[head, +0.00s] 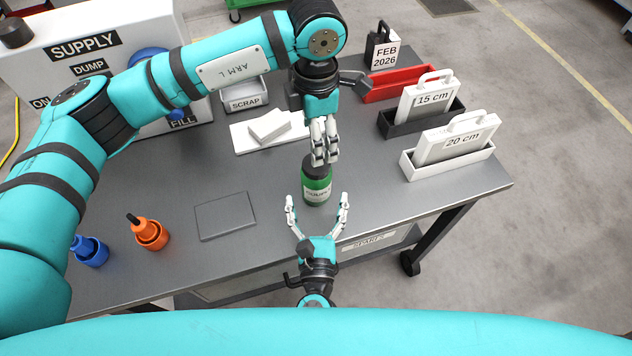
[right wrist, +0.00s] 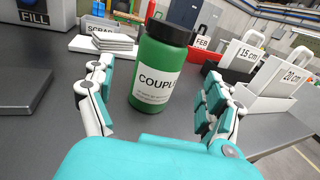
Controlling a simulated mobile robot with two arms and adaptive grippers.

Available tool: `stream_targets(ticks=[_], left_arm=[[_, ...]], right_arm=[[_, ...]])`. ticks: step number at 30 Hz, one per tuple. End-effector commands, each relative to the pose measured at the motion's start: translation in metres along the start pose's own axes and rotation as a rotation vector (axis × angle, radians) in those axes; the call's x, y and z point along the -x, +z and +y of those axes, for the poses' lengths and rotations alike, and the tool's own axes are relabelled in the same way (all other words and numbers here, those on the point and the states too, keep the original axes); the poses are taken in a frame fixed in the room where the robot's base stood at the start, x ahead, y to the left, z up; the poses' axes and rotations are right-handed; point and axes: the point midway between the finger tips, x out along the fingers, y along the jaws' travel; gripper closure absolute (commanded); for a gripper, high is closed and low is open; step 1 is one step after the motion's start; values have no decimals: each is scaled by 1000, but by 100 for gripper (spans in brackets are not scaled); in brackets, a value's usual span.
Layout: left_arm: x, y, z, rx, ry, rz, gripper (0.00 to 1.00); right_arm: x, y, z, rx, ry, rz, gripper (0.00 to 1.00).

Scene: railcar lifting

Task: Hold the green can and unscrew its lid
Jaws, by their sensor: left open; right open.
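The green can (head: 317,187) stands upright on the grey table. It has a white label and a black lid, which shows in the right wrist view (right wrist: 170,32). My left gripper (head: 318,163) is directly above the can, pointing down, its fingers at the lid and partly hiding it in the head view. My right gripper (head: 317,199) is open in front of the can. Its fingers lie to either side of the can, and in the right wrist view the can (right wrist: 158,75) stands between and beyond them, apart from both.
A dark flat plate (head: 226,215) lies left of the can. Orange (head: 151,234) and blue (head: 90,251) holders stand at the left front. White pads (head: 268,126), a SCRAP bin (head: 245,92) and a supply box (head: 95,50) are behind. Labelled tool racks (head: 448,162) stand at the right.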

Motion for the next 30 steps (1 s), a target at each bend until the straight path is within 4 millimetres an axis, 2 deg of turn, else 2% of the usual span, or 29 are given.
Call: stream_targets(ticks=[3, 10, 15, 23, 30], left_arm=[[0, 0, 0, 0, 0, 0, 26], [0, 0, 0, 0, 0, 0, 26], [0, 0, 0, 0, 0, 0, 26], [0, 0, 0, 0, 0, 0, 26], [0, 0, 0, 0, 0, 0, 26]], right_arm=[[-24, 1, 0, -1, -1, -2, 13], [-53, 0, 0, 1, 0, -1, 13], [-61, 0, 0, 1, 1, 0, 13], [-62, 0, 0, 1, 1, 0, 13], [-61, 0, 0, 1, 1, 0, 44]])
